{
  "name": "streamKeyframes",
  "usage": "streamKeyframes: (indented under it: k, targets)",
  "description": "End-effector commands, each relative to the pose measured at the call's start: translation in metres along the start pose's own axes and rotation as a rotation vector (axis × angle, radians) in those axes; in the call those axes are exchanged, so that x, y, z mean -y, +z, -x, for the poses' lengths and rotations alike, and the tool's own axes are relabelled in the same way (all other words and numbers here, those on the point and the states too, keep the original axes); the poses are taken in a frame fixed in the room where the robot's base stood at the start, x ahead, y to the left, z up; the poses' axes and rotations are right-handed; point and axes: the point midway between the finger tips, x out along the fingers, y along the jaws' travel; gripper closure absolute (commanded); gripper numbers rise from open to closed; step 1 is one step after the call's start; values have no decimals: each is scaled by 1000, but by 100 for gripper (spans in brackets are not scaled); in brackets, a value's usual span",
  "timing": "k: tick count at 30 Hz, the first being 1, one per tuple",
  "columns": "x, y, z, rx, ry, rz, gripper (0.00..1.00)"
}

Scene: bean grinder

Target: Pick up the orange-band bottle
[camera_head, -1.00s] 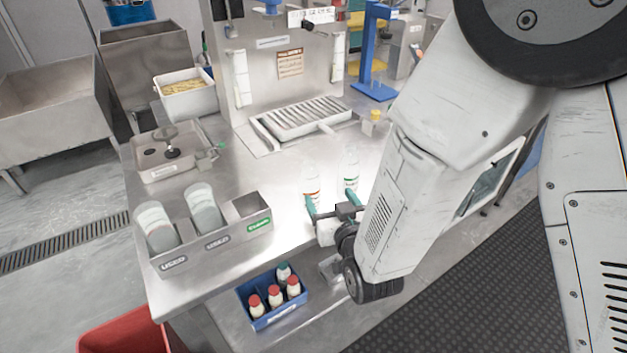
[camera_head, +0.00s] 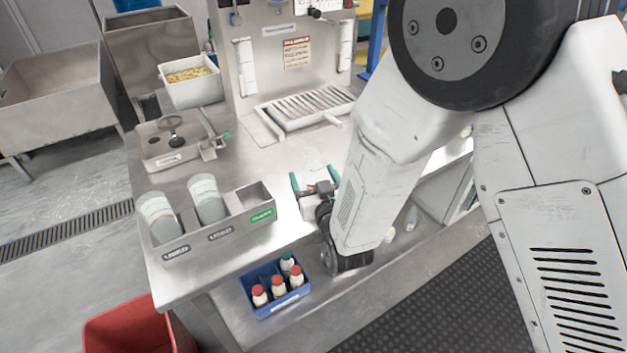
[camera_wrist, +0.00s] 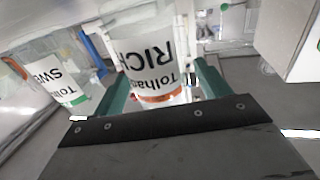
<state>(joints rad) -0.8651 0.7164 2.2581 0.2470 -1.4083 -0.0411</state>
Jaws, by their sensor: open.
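The orange-band bottle (camera_wrist: 155,60) is clear with a white "RICH" label, and the wrist view shows it between the two teal fingers of my gripper (camera_wrist: 163,85). In the head view, my gripper (camera_head: 313,180) is open at the bench's front part, with the faint orange-band bottle (camera_head: 313,162) between and behind its fingers. I cannot tell whether either finger touches it. A similar green-band bottle (camera_wrist: 62,75) marked "SWE…" stands to the left in the wrist view. In the head view it is not visible, probably behind my arm.
A metal holder (camera_head: 262,214) with two cups stands left of my gripper. A drip tray (camera_head: 305,107) lies behind it. A blue crate (camera_head: 262,310) of small bottles sits below the bench edge, and a red bin (camera_head: 125,330) stands at lower left.

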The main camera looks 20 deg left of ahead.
Motion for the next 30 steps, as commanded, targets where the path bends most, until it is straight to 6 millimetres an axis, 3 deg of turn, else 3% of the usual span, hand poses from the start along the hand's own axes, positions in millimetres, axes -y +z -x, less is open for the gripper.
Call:
streamKeyframes:
  k: [3, 9, 20, 30]
  targets:
    - [0, 0, 0, 0, 0, 0, 25]
    - [0, 0, 0, 0, 0, 0, 72]
    - [0, -3, 0, -1, 0, -1, 72]
    - [-2, -35, 0, -5, 3, -2, 72]
